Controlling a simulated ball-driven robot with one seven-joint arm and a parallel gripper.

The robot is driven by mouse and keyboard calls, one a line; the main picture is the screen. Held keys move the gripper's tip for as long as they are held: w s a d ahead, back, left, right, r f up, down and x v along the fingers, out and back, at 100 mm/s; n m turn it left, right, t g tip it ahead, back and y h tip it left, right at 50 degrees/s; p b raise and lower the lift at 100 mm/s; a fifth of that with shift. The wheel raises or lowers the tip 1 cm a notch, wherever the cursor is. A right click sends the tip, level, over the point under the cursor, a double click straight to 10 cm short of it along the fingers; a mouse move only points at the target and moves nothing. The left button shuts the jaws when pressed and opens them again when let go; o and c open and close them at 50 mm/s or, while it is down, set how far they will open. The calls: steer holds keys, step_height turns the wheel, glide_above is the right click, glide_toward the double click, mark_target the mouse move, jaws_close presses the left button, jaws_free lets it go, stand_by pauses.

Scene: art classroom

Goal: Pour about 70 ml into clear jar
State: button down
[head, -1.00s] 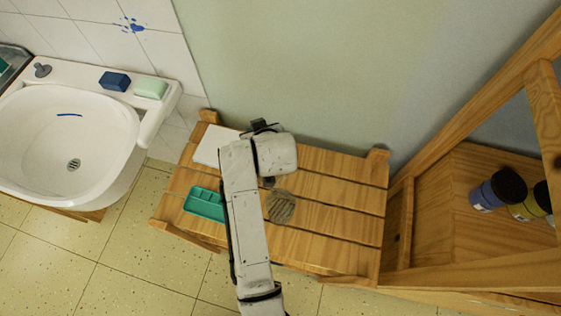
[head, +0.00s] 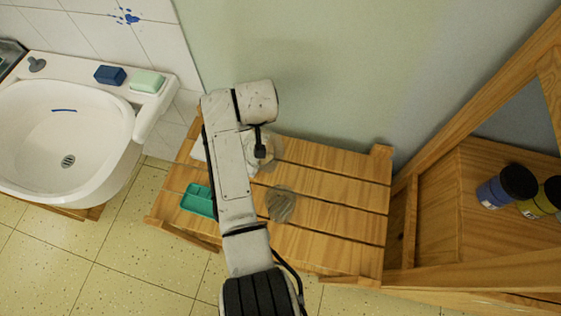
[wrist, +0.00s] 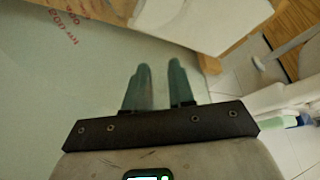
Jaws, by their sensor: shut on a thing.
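The clear jar (head: 281,204) stands on the slatted wooden table, seen from above, with the wood showing through it. My gripper (head: 262,152) is above the table, behind and slightly left of the jar. It is shut on a clear, see-through vessel (head: 267,163), mostly hidden by my arm in the head view. In the wrist view my gripper's fingers (wrist: 160,85) are a small gap apart, and red print (wrist: 66,20) shows beyond them, seemingly on the clear vessel. I cannot make out its liquid level or exact tilt.
A teal tray (head: 198,200) and a partly hidden white slab (head: 198,150) lie at the table's left. The table's right side (head: 345,190) is clear. A white sink (head: 95,130) stands left. A wooden shelf with dark-lidded jars (head: 508,186) stands right.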

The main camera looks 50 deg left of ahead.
steer(key=shift+w+a+f+h+b, duration=0.3)
steer(key=shift+a+h+b, duration=0.2)
steer(key=shift+b, duration=0.35)
steer(key=f+b, duration=0.1)
steer(key=b, duration=0.1)
steer(key=g+h+b, duration=0.1)
steer(key=shift+w+a+f+b, duration=0.1)
steer(key=shift+a+f+b, duration=0.2)
steer(key=shift+f+b, duration=0.1)
steer(key=f+h+b, duration=0.1)
steer(key=b, duration=0.4)
steer(key=shift+w+a+f, duration=0.1)
steer(key=shift+w+a, duration=0.05)
steer(key=shift+a, duration=0.25)
steer(key=shift+f+b, duration=0.15)
steer(key=shift+b, duration=0.95)
steer(key=shift+w+f+g+h+b, duration=0.15)
steer(key=shift+g+h+b, duration=0.15)
steer(key=shift+b, duration=0.65)
steer(key=b, duration=0.6)
steer(key=shift+a+f+h, duration=0.3)
steer(key=shift+a+f, duration=0.05)
steer(key=b, duration=0.3)
